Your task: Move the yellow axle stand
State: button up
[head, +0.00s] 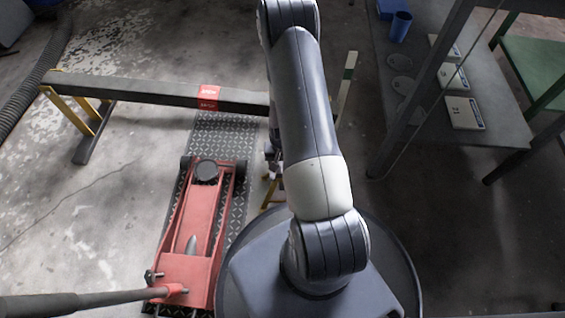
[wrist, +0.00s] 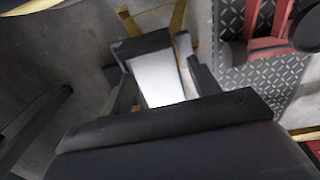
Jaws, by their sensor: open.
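The yellow axle stand (head: 270,191) is on the floor just right of the red jack in the head view, mostly hidden behind my arm. In the wrist view its yellow legs (wrist: 179,18) show at the top, beyond my fingers. My gripper (wrist: 160,82) is open, with one dark finger on each side of a pale, bright-lit surface and a dark bar. I cannot tell whether these belong to the stand or whether the fingers touch it. In the head view my gripper is mostly hidden by the arm.
A red floor jack (head: 187,235) lies on a chequered plate (head: 237,205) close left of the stand. A long dark beam (head: 150,91) on a yellow trestle (head: 70,112) crosses behind. A grey table (head: 497,125) stands at right. Bare floor lies far left.

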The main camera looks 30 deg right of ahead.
jog(key=shift+o, duration=0.6)
jog(key=shift+w, duration=0.1)
jog(key=shift+r, duration=0.55)
notch_tip(320, 180, up, 10)
jog(key=p, duration=0.4)
jog(key=shift+f, duration=0.15)
notch_tip(320, 180, down, 11)
jog(key=b, duration=0.4)
jog(key=shift+w+d, duration=0.1)
